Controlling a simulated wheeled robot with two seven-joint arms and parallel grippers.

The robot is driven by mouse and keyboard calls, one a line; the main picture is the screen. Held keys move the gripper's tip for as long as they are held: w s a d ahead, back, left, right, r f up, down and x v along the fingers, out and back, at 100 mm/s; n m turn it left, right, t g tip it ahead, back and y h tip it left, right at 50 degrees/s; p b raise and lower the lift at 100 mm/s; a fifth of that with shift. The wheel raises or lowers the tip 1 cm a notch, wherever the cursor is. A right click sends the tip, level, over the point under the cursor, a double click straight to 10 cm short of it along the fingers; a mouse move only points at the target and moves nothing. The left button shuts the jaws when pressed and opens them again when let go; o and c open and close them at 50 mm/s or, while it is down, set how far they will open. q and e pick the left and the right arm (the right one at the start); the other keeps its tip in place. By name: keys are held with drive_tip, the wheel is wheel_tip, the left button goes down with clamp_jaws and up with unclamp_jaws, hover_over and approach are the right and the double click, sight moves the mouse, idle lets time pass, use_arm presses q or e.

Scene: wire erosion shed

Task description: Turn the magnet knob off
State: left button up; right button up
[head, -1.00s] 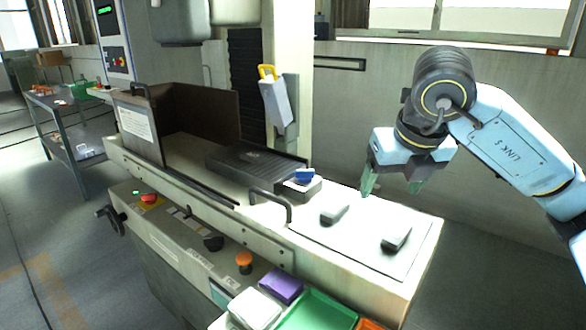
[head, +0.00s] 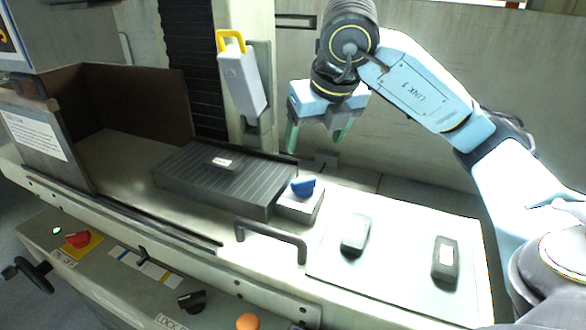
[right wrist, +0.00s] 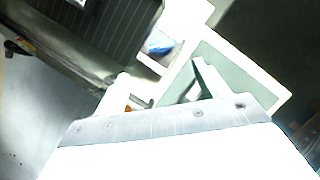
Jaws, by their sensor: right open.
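The magnet knob (head: 303,186) is a blue handle on a small pale block (head: 300,205) at the right end of the dark ribbed magnetic chuck (head: 222,178). It also shows, blurred, in the right wrist view (right wrist: 158,45). My right gripper (head: 316,146) is open and empty, its green fingers hanging above and behind the knob, apart from it. In the right wrist view its fingers (right wrist: 160,85) are spread, with the knob beyond them. My left gripper is not in view.
A grey handle (head: 270,238) stands at the bed's front edge. Two dark blocks (head: 356,234) (head: 445,260) lie on the pale plate (head: 400,235) to the right. A brown guard (head: 130,105) and a yellow-handled white unit (head: 240,80) stand behind. A red switch (head: 77,239) is on the front panel.

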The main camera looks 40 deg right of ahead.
sight(304, 179)
drive_tip(key=b+x, duration=0.2)
drive_tip(key=x, duration=0.4)
drive_tip(key=b+x, duration=0.1)
drive_tip(key=x, duration=0.4)
drive_tip(key=shift+s+f+b, duration=0.1)
drive_tip(key=shift+f+b, duration=0.25)
drive_tip(key=shift+f, duration=0.1)
drive_tip(key=shift+w+d+f, duration=0.1)
drive_tip(key=shift+w+f, duration=0.15)
drive_tip(key=shift+f, duration=0.25)
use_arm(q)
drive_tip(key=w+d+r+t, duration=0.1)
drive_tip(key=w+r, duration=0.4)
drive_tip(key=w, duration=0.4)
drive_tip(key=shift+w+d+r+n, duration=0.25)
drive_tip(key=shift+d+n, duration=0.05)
use_arm(e)
drive_tip(key=c, duration=1)
